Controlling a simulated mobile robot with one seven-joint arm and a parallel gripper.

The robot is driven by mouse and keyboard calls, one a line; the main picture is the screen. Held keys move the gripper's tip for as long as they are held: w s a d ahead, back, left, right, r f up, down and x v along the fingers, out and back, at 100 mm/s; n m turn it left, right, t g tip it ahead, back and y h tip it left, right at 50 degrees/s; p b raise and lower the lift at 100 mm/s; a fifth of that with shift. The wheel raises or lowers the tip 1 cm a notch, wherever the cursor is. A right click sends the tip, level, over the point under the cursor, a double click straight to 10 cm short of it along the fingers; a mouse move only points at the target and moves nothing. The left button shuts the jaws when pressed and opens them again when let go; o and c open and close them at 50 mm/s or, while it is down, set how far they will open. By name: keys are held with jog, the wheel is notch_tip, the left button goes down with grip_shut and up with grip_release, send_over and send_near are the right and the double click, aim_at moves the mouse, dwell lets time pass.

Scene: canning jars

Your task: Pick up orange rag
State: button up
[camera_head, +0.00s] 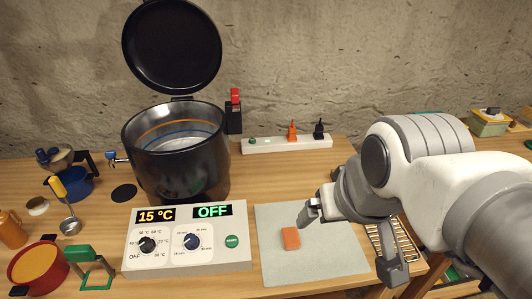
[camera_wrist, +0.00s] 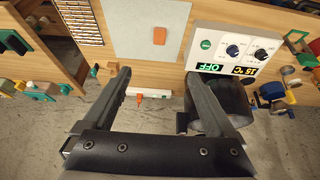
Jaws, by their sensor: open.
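The orange rag (camera_head: 291,238) is a small folded orange block lying flat on a pale grey mat (camera_head: 275,270) on the wooden table. It also shows in the wrist view (camera_wrist: 159,35), at the top centre, with nothing covering it. My gripper (camera_head: 350,240) is above the right part of the mat, to the right of the rag in the head view. In the wrist view my gripper (camera_wrist: 158,75) has its two fingers wide apart, with nothing held between them. The rag appears beyond the fingertips, in line with the gap, and apart from them.
A control box (camera_head: 190,262) stands left of the mat, with a large black pot (camera_head: 180,165), lid open, behind it. A power strip (camera_head: 270,145) lies behind the mat. A wire rack (camera_head: 405,245) is at the right. A red pot (camera_head: 38,270) and ladle (camera_head: 70,224) are at left.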

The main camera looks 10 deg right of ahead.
jog(key=shift+o, duration=0.7)
jog(key=n+g+p, duration=0.3)
jog(key=n+g, duration=0.3)
jog(key=n, duration=1.2)
send_over(291, 235)
notch_tip(291, 235, down, 16)
notch_tip(291, 235, down, 11)
jog(key=shift+w+d+f+b, duration=0.1)
jog(key=shift+b, duration=0.65)
jog(key=shift+f+b, duration=0.3)
jog(key=shift+f, duration=2.45)
